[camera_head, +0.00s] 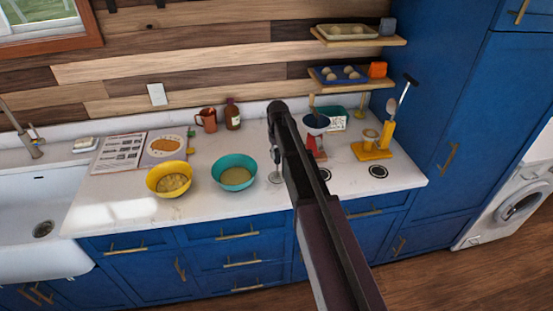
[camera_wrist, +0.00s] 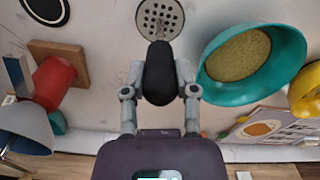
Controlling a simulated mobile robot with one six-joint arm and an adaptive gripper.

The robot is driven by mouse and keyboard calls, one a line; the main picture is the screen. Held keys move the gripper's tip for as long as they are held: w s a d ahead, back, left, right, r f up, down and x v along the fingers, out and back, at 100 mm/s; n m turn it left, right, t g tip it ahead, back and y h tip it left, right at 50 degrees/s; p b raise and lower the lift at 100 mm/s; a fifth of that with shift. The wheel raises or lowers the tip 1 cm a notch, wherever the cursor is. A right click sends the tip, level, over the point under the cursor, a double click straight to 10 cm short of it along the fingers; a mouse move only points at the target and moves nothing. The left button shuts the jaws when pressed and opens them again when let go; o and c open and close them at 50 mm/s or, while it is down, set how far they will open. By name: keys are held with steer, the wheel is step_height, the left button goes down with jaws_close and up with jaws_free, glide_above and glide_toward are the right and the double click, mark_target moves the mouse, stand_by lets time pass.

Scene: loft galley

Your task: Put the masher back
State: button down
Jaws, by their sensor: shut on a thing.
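In the wrist view my gripper (camera_wrist: 160,95) is shut on the black handle of the masher (camera_wrist: 160,75). The masher's round perforated plate (camera_wrist: 160,14) points away from my gripper, over the white counter. In the head view the plate shows as a small grey disc (camera_head: 275,177) just right of the teal bowl (camera_head: 235,187); my arm hides the handle and most of my gripper. I cannot tell whether the plate touches the counter. A yellow stand (camera_head: 371,153) with upright utensils is at the counter's right.
A yellow bowl (camera_head: 169,191) and an open book (camera_head: 124,152) are on the left. A red appliance with a blue-grey bowl (camera_head: 317,124) is just right of my arm. Black-ringed discs (camera_head: 378,172) mark the right counter. Shelves (camera_head: 352,83) hang above.

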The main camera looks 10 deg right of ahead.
steer(key=shift+w+d+f, duration=0.1)
steer(key=shift+w, duration=0.45)
step_height(320, 180, down, 4)
steer(key=b, duration=0.3)
steer(key=shift+w+r+b, duration=0.1)
steer(key=shift+r+b, duration=0.1)
steer(key=shift+b, duration=0.15)
steer(key=shift+f, duration=0.1)
steer(key=shift+c, duration=2)
jaws_free()
steer(key=shift+r, duration=0.25)
step_height(320, 180, up, 12)
steer(key=p, duration=1.2)
steer(key=shift+f, duration=0.1)
steer(key=s+m, duration=0.3)
steer(key=s, duration=2.6)
